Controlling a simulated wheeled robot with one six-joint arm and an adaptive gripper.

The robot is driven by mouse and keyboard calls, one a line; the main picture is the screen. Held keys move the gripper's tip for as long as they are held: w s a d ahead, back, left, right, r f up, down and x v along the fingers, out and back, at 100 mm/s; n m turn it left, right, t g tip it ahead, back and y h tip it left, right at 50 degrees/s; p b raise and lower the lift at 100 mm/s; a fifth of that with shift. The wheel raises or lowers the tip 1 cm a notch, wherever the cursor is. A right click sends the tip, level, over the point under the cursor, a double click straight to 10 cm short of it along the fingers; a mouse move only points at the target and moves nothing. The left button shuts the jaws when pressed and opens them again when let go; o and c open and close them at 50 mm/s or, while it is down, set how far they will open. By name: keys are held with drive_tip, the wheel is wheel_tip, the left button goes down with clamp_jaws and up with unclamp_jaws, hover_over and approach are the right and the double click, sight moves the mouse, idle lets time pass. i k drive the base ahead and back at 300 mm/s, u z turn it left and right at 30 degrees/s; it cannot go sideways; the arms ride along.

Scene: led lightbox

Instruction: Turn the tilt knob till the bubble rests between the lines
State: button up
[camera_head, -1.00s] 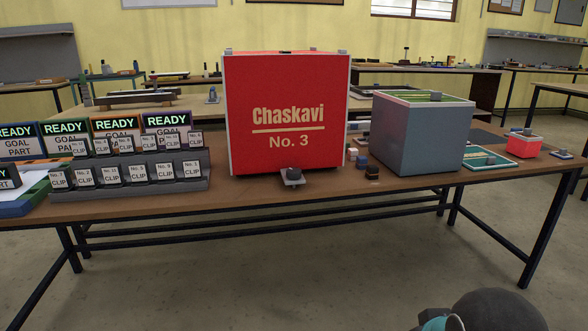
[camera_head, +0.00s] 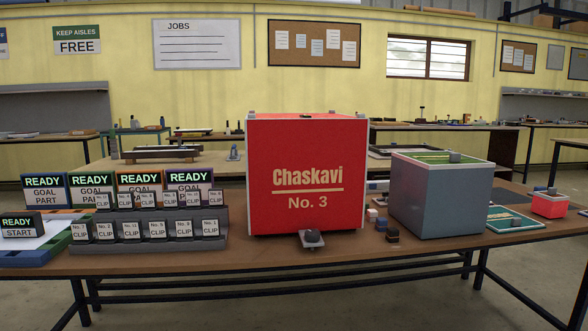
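A small dark round knob (camera_head: 312,236) on a light grey bracket stands at the table's front edge, at the foot of the big red box. I cannot tell whether it is the tilt knob. The red box (camera_head: 307,180) reads "Chaskavi No. 3" and stands upright on the brown table (camera_head: 358,260). A small dark fitting (camera_head: 306,116) sits on its top front edge. I can make out no bubble or lines. My gripper is not in view.
Left of the red box stand a rack of clip cards (camera_head: 150,243) and several READY signs (camera_head: 93,190). To its right are small blocks (camera_head: 381,224), a grey-blue box (camera_head: 437,200), a green tray (camera_head: 514,220) and a small red box (camera_head: 548,206).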

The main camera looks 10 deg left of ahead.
sight(311, 235)
drive_tip(key=u, duration=0.35)
drive_tip(key=i, duration=0.65)
drive_tip(key=u, duration=0.3)
